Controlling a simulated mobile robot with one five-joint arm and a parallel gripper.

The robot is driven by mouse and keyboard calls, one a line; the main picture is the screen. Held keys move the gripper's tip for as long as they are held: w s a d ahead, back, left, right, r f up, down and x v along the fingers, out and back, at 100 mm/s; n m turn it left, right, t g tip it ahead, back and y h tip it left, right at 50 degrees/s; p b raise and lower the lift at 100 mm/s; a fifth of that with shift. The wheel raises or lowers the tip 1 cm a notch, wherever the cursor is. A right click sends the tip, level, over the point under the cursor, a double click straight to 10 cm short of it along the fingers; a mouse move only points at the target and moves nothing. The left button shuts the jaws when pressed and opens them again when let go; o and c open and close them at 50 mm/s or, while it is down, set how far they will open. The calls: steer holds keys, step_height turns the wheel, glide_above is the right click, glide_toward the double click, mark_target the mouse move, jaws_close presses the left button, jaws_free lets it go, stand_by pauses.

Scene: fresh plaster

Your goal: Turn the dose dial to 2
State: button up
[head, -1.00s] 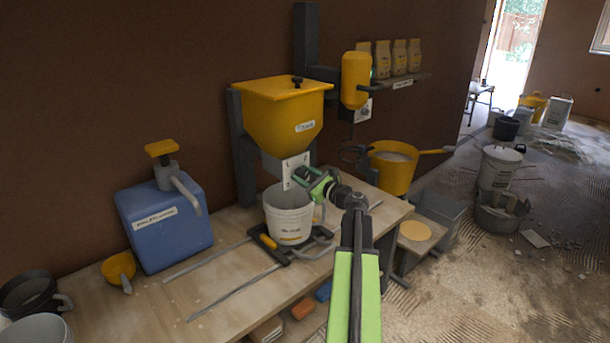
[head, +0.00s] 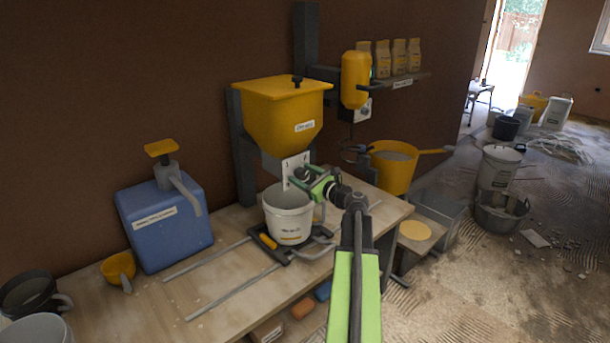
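A yellow hopper (head: 281,115) with a lid knob hangs over the bench. Below it is a white marked plate (head: 291,163); its marks are too small to read surely. A dark round knob (head: 301,174) shows at the plate, partly covered by my gripper, and its setting cannot be read. My green gripper (head: 308,182) is right at the plate and knob. Whether its fingers touch or clasp the knob is unclear. A second dark knob (head: 364,114) sits on a small plate under the yellow bottle-shaped dispenser (head: 355,80), apart from my gripper.
A white bucket (head: 288,215) stands under the hopper on a dark stand, close below my gripper. A blue pump container (head: 165,222) and yellow scoop (head: 119,268) are at left. A yellow tub (head: 393,166) is at right. The front of the bench (head: 240,300) is mostly clear.

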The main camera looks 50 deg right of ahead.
steer(key=s+a, duration=0.1)
steer(key=s, duration=1.6)
steer(key=shift+s, duration=0.2)
steer(key=shift+a, duration=0.15)
